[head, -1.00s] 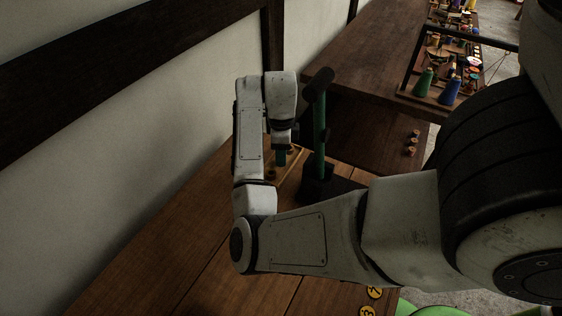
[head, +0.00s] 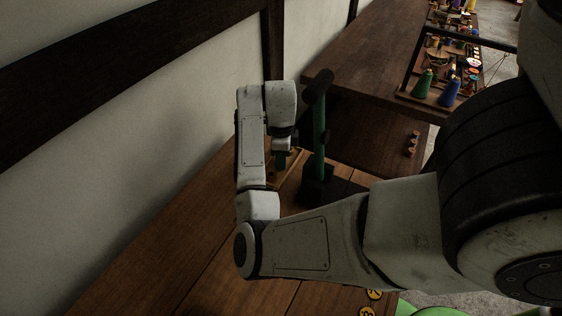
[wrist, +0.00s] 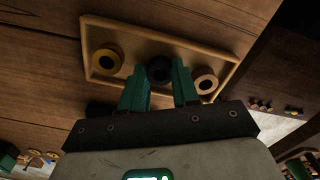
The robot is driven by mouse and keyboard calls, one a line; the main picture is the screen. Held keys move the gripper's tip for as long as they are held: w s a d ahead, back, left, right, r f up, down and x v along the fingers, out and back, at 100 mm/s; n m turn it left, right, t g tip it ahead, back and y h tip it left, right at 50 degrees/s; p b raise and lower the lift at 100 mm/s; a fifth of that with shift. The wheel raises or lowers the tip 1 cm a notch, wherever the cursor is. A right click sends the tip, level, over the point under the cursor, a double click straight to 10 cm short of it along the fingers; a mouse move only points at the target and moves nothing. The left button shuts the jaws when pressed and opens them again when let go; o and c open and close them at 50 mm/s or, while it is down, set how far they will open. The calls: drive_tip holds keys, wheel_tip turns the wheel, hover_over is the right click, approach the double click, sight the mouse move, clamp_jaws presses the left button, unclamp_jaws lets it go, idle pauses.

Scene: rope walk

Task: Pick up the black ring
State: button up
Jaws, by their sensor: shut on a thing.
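In the wrist view, the black ring (wrist: 159,72) sits between the green fingertips of my gripper (wrist: 159,84), which are shut on it. The ring is in or just above a shallow wooden tray (wrist: 160,30); I cannot tell whether it touches the tray floor. A yellow-brown ring (wrist: 106,60) lies in the tray to its left and a pale tan ring (wrist: 206,84) to its right. In the head view, my gripper (head: 281,163) points down over the tray (head: 290,172), and the black ring is hidden.
A green post with a dark base (head: 318,130) stands right of my gripper, close to it. A white wall (head: 150,130) runs along the left. A darker table (head: 370,60) at the back holds a rack of spools (head: 440,85).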

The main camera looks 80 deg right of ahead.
wheel_tip(320, 180, up, 10)
drive_tip(key=p, duration=0.2)
idle(0.3)
drive_tip(key=shift+r, duration=0.1)
idle(0.8)
